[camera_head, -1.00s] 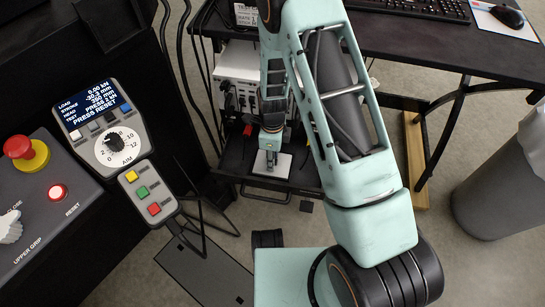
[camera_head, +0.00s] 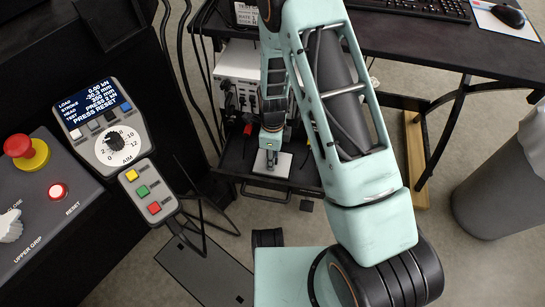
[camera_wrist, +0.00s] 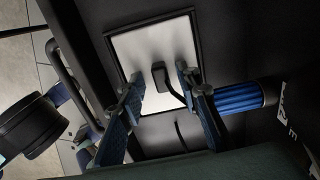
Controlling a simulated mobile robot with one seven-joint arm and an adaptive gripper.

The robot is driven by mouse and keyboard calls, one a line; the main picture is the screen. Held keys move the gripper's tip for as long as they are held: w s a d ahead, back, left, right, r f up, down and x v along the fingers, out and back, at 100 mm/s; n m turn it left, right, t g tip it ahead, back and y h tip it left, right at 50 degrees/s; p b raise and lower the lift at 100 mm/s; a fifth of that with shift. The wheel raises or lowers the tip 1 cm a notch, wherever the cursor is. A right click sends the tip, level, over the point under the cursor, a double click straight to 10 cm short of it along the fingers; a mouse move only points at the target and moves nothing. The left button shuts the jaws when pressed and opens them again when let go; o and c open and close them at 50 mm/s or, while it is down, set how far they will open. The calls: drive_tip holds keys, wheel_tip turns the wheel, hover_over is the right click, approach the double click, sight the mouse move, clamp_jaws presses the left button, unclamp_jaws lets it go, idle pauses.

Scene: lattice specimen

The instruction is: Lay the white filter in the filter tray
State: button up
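The white filter (camera_wrist: 180,42) is a flat square with a black handle (camera_wrist: 164,82) near its middle. In the wrist view it lies inside the black rim of the filter tray (camera_wrist: 112,60); its near part is hidden by my fingers. My gripper (camera_wrist: 159,74) is open over it, one finger on each side of the handle, with a visible gap on the left. I cannot tell whether the right finger touches the handle. In the head view the filter (camera_head: 284,166) shows small and pale under my gripper (camera_head: 270,158), in the low dark drawer.
A ribbed blue cylinder (camera_wrist: 240,97) lies right of the tray. A white instrument box (camera_head: 237,66) with cables stands behind the drawer. The desk (camera_head: 430,40) overhangs at right. A control pendant (camera_head: 115,140) and red stop button (camera_head: 18,146) are at left.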

drive_tip(key=shift+w+d+r, duration=0.1)
drive_tip(key=shift+w+r, duration=0.15)
drive_tip(key=shift+w, duration=0.15)
drive_tip(key=shift+o, duration=1)
drive_tip(key=shift+r+p, duration=1.65)
drive_tip(key=shift+r, duration=0.4)
drive_tip(key=shift+r+p, duration=0.3)
drive_tip(key=shift+r, duration=0.05)
drive_tip(key=shift+s, duration=0.15)
